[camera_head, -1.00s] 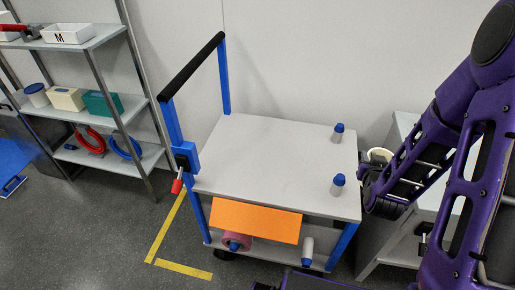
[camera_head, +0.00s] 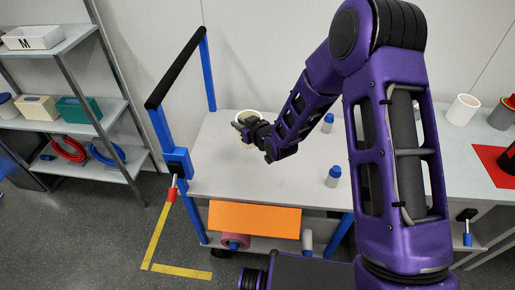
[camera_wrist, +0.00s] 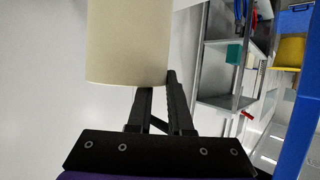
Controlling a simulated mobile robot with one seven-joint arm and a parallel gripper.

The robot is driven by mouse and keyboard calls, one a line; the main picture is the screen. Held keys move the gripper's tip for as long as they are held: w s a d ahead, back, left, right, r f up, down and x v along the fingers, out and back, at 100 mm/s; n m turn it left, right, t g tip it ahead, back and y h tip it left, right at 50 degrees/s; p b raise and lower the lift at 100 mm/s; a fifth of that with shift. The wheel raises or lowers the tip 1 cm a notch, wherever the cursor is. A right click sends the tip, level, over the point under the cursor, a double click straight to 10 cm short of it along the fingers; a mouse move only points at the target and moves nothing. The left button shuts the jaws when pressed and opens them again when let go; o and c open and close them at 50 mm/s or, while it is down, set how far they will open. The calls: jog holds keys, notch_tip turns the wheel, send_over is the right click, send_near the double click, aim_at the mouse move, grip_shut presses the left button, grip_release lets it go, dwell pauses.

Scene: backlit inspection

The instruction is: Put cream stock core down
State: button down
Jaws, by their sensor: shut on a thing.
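The cream stock core (camera_head: 244,143) is a short, wide cylinder over the back part of the cart's grey top (camera_head: 222,172). My gripper (camera_head: 248,128) is shut on it, with my arm reaching in from the right. In the wrist view the cream core (camera_wrist: 128,42) fills the upper middle, and the dark fingers of my gripper (camera_wrist: 158,84) grip its wall. I cannot tell whether its lower end touches the cart top. My forearm hides part of the cart's right side.
Two blue-capped bottles stand on the cart top, one behind (camera_head: 327,124) and one nearer the front (camera_head: 333,177). The cart's left handle (camera_head: 180,75) rises beside the top. The cart top's left and middle are clear. A white core (camera_head: 463,109) stands on the right bench.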

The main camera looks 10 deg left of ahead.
jog(key=w+d+p, duration=0.1)
jog(key=w+d, duration=0.2)
jog(key=d, duration=0.1)
notch_tip(320, 180, down, 10)
jog(key=shift+d+b, duration=0.4)
jog(key=shift+d, duration=0.05)
jog(key=shift+f+b, duration=0.2)
jog(key=shift+b, duration=0.1)
jog(key=c, duration=0.8)
grip_release()
jog(key=shift+r, duration=0.1)
jog(key=shift+c, duration=0.2)
jog(key=shift+r, duration=0.1)
